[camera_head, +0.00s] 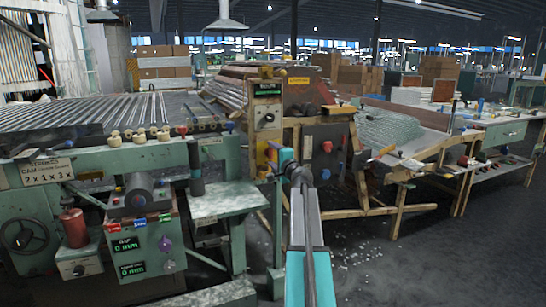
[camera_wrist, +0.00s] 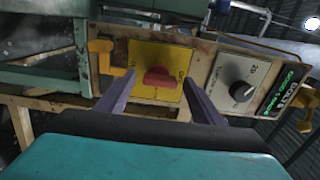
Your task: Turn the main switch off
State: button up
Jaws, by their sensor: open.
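The main switch, a red rotary handle (camera_wrist: 157,77), sits on a yellow plate (camera_wrist: 150,60) in the wrist view. Its bar lies roughly crosswise in the picture. My gripper (camera_wrist: 160,79) is open, with one dark finger to each side of the red handle. The fingers point at the plate, and I cannot tell whether they touch it or the handle. In the head view, the yellow plate (camera_head: 272,155) is low on an upright control post, and my arm partly hides it; the handle is hard to make out there.
A dial (camera_wrist: 240,90) and green display (camera_wrist: 287,92) share the post's panel. A yellow bracket (camera_wrist: 104,57) juts out beside the plate. In the head view, a grey box with red and blue knobs (camera_head: 326,147) stands right of the post, and a green machine (camera_head: 140,245) stands left.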

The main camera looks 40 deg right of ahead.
jog(key=p+v, duration=0.2)
jog(key=v, duration=1.1)
jog(key=shift+s, duration=0.4)
jog(key=shift+s+a+f, duration=0.1)
dwell(0.5)
